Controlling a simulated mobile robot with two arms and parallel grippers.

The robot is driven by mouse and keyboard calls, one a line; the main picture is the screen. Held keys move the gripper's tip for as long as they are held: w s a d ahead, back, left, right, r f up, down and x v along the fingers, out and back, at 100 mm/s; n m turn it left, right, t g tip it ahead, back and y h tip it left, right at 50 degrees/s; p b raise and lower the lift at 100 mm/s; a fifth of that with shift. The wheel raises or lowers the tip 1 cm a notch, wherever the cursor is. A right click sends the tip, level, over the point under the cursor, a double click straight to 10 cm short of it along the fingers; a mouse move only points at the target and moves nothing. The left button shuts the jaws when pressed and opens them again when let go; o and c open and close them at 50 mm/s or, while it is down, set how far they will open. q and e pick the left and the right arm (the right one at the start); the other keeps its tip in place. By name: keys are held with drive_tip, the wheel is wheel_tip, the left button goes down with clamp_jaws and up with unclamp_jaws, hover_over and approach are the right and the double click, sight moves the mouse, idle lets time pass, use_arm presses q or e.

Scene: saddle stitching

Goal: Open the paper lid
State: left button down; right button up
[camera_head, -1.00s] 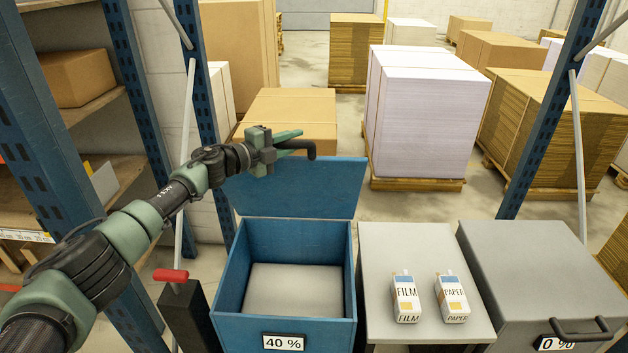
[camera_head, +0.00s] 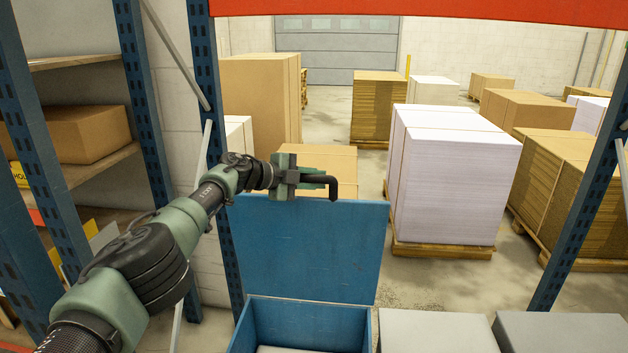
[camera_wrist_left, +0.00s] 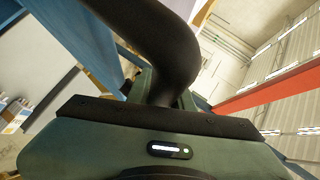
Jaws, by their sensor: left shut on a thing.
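The blue lid (camera_head: 310,245) stands raised, nearly upright, at the back of the blue box (camera_head: 290,325) in the head view. The box is open and cut off by the lower picture edge. My left gripper (camera_head: 318,182) is at the lid's top edge, shut on the black lid handle (camera_head: 334,188). The dark curved handle also fills the top of the left wrist view (camera_wrist_left: 165,50), close to the gripper. My right gripper is not in view.
A grey box top (camera_head: 435,332) and another grey lid (camera_head: 560,332) lie right of the blue box. Blue rack posts (camera_head: 215,150) stand on both sides, with a red beam (camera_head: 400,8) above. Pallets with white paper (camera_head: 455,170) and cartons stand behind.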

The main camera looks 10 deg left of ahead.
use_arm(q)
drive_tip(key=shift+f, duration=0.45)
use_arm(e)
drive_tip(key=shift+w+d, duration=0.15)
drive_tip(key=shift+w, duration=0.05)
use_arm(q)
drive_tip(key=c, duration=1.4)
unclamp_jaws()
drive_tip(key=shift+o, duration=0.7)
drive_tip(key=shift+w+d, duration=0.15)
drive_tip(key=shift+w, duration=0.15)
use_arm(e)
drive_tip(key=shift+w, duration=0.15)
use_arm(q)
drive_tip(key=shift+r, duration=0.1)
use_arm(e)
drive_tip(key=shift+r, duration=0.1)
